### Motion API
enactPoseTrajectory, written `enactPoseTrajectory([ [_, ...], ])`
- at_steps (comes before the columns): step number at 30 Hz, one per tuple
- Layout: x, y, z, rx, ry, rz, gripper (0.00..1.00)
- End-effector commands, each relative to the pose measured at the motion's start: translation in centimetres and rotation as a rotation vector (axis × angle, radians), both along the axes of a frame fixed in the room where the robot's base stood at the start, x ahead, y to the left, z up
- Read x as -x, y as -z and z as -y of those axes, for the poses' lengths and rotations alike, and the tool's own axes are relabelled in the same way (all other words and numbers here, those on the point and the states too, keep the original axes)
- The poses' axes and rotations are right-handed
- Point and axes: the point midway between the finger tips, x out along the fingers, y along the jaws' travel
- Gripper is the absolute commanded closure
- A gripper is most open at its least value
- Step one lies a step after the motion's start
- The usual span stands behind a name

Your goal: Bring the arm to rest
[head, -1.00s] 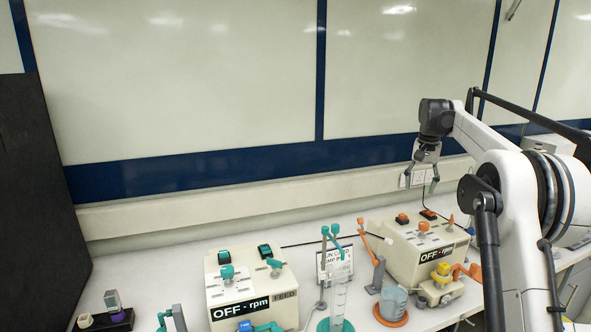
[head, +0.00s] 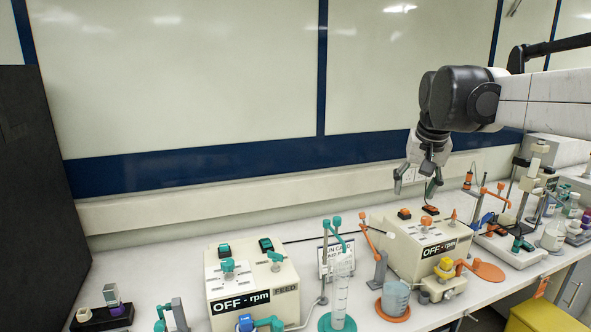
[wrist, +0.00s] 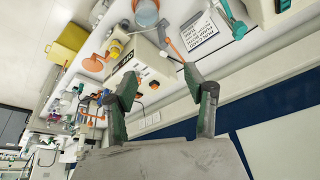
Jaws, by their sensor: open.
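My gripper (head: 416,192) hangs in the head view in front of the wall, above the back of the right pump box. It is open and empty, with its fingers apart. In the wrist view my gripper (wrist: 158,80) shows two green-grey fingers spread wide with nothing between their tips. My arm reaches in from the right edge of the head view, high above the bench. The gripper appears clear of the bench equipment.
The right pump box (head: 418,247) and the left pump box (head: 252,286) both read "OFF - rpm". A measuring cylinder (head: 340,292), a beaker (head: 396,297) and a sign (head: 328,262) stand between them. A yellow bin (head: 548,316) is at the lower right. The air above the left bench is free.

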Motion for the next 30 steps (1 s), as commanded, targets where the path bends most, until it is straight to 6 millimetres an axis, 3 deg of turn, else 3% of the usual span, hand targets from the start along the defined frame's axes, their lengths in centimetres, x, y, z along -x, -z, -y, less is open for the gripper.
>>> enactPoseTrajectory([
  [1, 1.7, 0.4, -0.6, 0.003, -0.012, 0.011, 0.52],
  [14, 14.1, 5.4, -4.4, 0.036, -0.112, 0.116, 0.52],
  [24, 23.4, 12.4, -6.5, 0.062, -0.189, 0.199, 0.52],
  [30, 26.9, 16.1, -7.2, 0.072, -0.221, 0.236, 0.52],
])
